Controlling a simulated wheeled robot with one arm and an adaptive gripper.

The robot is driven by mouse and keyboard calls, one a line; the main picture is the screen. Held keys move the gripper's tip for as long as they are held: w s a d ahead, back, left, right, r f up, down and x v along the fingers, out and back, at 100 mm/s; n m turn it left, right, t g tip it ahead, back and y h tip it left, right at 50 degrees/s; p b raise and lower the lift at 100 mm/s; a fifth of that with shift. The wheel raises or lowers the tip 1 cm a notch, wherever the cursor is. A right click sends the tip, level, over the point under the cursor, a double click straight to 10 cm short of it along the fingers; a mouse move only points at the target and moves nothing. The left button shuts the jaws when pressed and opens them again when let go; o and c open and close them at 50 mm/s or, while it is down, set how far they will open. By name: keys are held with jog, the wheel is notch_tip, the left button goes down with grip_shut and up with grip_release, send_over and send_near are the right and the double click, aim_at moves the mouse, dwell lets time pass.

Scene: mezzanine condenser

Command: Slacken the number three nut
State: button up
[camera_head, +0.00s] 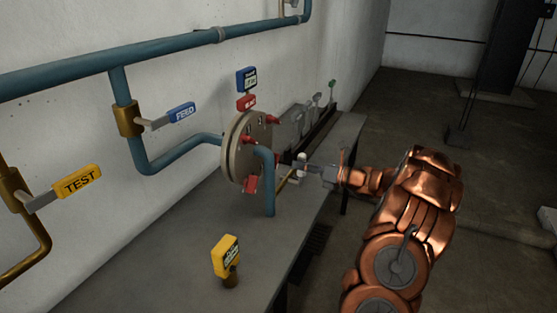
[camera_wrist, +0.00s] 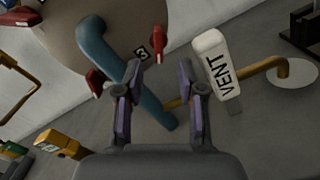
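The round flange plate (camera_head: 236,160) with red nuts stands on the bench, a blue pipe (camera_head: 268,185) running down in front of it. In the wrist view a small tag reading 3 (camera_wrist: 143,53) sits on the flange (camera_wrist: 110,18), and the closest red nut (camera_wrist: 157,40) is just right of it. Another red nut (camera_wrist: 95,82) is left of the blue pipe (camera_wrist: 115,65). My gripper (camera_wrist: 158,75) is open and empty; the number-three nut shows beyond and between its fingertips. In the head view my gripper (camera_head: 308,170) is right of the flange; contact cannot be told.
A white VENT handle (camera_wrist: 218,65) is close to my right finger, on a brass pipe (camera_wrist: 262,70). A yellow-topped fitting (camera_head: 226,256) stands on the front bench (camera_head: 175,255). Yellow TEST (camera_head: 77,180) and blue FEED (camera_head: 181,113) handles are on the left wall. Grey housings stand behind the flange.

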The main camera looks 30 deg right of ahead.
jog(key=p+x, duration=0.1)
jog(key=x, duration=0.6)
jog(key=shift+a, duration=0.2)
jog(key=shift+w, duration=0.1)
grip_shut()
